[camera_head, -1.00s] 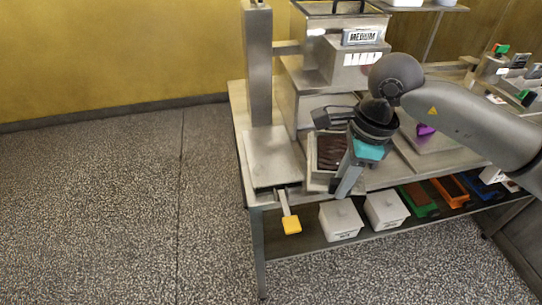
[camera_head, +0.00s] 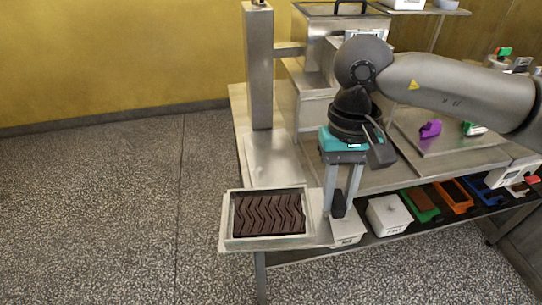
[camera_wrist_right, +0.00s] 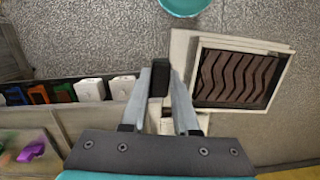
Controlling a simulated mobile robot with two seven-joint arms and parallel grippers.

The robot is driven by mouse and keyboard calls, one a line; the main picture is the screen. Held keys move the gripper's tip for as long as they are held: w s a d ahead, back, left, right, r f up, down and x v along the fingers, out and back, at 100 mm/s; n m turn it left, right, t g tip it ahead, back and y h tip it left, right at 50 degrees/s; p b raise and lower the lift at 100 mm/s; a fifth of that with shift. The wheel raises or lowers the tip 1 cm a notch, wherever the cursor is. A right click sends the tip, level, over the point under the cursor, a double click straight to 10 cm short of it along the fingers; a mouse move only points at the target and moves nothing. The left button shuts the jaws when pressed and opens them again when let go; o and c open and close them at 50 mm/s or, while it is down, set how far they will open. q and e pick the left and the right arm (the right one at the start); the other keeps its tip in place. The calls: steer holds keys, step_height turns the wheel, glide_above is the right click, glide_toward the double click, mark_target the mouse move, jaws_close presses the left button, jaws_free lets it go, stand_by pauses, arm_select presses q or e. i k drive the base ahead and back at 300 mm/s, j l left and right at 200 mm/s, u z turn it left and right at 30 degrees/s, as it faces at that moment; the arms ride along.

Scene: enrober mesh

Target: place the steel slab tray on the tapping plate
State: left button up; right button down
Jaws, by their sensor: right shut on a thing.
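The steel slab tray (camera_head: 227,218) is a shallow tray holding a dark brown slab with a wavy pattern. The tray hangs in front of the table's near left corner, apart from the flat steel plate (camera_head: 270,160), which looks like the tapping plate. That plate is bare where visible; its near edge is hidden behind the tray. My left gripper is not in view.
A steel post (camera_head: 258,70) stands behind the plate, with a machine (camera_head: 320,45) to its right. A purple object (camera_head: 430,129) sits further right. White boxes (camera_head: 388,214) and coloured bins (camera_head: 452,195) stand on the lower shelf. Open floor lies left.

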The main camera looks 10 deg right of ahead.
mark_target(272, 158)
steer(key=u, duration=2.05)
steer(key=k+l+u, duration=0.15)
steer(key=k+l, duration=0.15)
steer(key=k+l+u, duration=0.2)
steer(key=l, duration=0.3)
steer(key=k+l, duration=0.55)
